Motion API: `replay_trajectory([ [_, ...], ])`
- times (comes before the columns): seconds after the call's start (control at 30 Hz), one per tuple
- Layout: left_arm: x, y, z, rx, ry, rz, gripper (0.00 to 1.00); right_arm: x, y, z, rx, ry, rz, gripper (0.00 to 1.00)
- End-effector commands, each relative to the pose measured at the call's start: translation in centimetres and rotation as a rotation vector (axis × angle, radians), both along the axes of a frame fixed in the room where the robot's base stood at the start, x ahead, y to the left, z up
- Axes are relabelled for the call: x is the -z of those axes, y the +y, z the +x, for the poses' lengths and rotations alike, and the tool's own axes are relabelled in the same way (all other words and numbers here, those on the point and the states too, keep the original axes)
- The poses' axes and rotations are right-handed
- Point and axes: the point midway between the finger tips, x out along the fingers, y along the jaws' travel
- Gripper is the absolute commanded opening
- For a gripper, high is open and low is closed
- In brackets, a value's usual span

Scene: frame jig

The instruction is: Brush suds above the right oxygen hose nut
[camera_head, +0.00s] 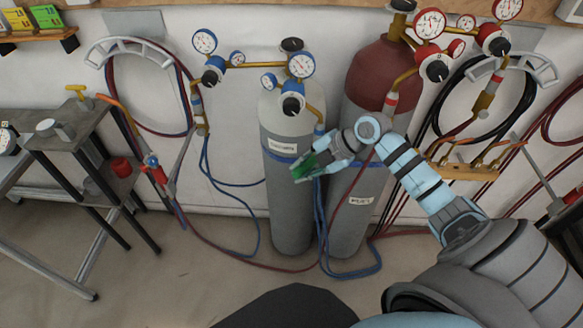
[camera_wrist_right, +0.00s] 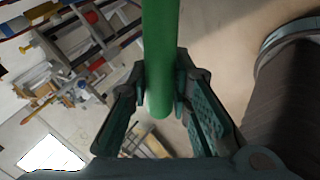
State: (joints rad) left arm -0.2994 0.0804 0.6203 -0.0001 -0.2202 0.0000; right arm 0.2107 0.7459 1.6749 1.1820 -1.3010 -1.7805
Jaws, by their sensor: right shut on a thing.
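My right gripper (camera_head: 308,166) is in front of the grey oxygen cylinder (camera_head: 290,215), at its right side. It is shut on a green handle (camera_head: 301,172), likely the suds brush. In the right wrist view the green handle (camera_wrist_right: 158,50) runs up between the two fingers (camera_wrist_right: 160,88); its bristle end is not visible. The right oxygen regulator (camera_head: 300,66) has a blue gauge and black knob. Its hose nut (camera_head: 319,130), small and partly unclear, is just above my right gripper. No suds can be made out. My left gripper is not in view.
A maroon-topped cylinder (camera_head: 376,72) with red gauges stands close to the right. Blue hoses (camera_head: 322,225) hang beside the gripper and loop on the floor. A workbench (camera_head: 60,140) stands at the left. Open floor lies in front.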

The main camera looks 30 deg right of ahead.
Motion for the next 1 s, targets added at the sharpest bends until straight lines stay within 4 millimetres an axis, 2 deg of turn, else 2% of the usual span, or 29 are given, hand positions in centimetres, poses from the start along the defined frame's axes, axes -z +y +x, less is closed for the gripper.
replay_trajectory([
  [0.2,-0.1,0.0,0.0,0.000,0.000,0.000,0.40,0.0,0.0,-0.2,0.000,-0.003,-0.001,0.00],
  [0.47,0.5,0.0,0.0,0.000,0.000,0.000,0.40,0.0,2.5,1.6,-0.001,-0.004,0.003,0.00],
  [0.6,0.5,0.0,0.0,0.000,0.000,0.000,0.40,0.0,3.1,2.1,0.000,-0.001,0.001,0.00],
  [0.87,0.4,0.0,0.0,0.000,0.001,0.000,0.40,0.0,3.1,2.0,-0.001,0.000,0.000,0.00],
  [1.0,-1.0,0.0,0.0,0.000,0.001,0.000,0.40,-0.4,4.0,0.8,-0.002,0.000,-0.001,0.00],
])
